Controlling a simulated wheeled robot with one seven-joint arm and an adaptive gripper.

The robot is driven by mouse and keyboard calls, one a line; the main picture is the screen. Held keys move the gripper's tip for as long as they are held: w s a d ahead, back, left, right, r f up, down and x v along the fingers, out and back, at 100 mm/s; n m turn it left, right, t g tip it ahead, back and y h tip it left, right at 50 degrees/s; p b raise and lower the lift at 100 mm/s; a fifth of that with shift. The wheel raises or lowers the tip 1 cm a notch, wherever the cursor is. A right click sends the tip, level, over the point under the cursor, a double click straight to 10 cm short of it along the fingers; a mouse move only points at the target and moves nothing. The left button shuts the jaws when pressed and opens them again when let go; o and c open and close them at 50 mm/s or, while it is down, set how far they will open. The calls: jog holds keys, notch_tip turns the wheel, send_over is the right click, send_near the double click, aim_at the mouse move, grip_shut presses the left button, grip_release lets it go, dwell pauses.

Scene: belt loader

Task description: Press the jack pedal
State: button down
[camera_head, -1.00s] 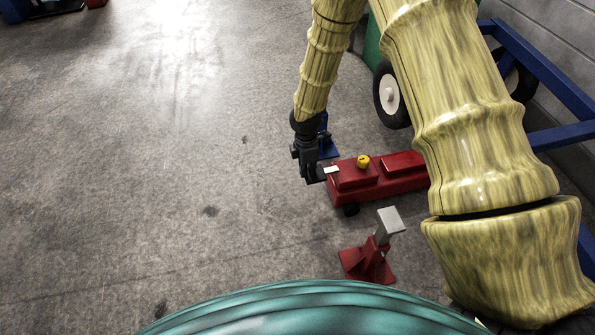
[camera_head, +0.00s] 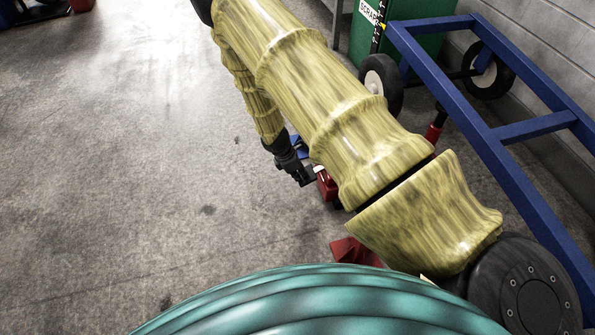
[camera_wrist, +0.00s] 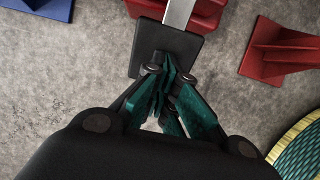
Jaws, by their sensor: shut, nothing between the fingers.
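The red jack (camera_head: 326,187) is low on the floor, mostly hidden behind my arm in the head view. In the wrist view its red body (camera_wrist: 206,10) is at the top edge. A silver bar (camera_wrist: 178,14) runs from it to a flat black pedal pad (camera_wrist: 150,52). My gripper (camera_wrist: 166,78) is shut and empty, with its teal fingers over the near part of the pad. I cannot tell whether the fingertips touch it or how far it is pressed. In the head view my gripper (camera_head: 304,179) is beside the jack's left end.
A red stand (camera_head: 354,252) is on the floor near my body; it also shows in the wrist view (camera_wrist: 280,50). A blue stand (camera_head: 297,143) is behind my gripper. A blue wheeled frame (camera_head: 535,126) and green scrap bin (camera_head: 425,45) occupy the right.

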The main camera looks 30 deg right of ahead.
dwell(0.3)
jog(key=a+p+v, duration=0.1)
jog(key=p+v, duration=0.6)
jog(key=v, duration=0.7)
jog(key=shift+f+p, duration=0.2)
jog(key=shift+p, duration=0.15)
jog(key=shift+w, duration=0.1)
dwell(0.4)
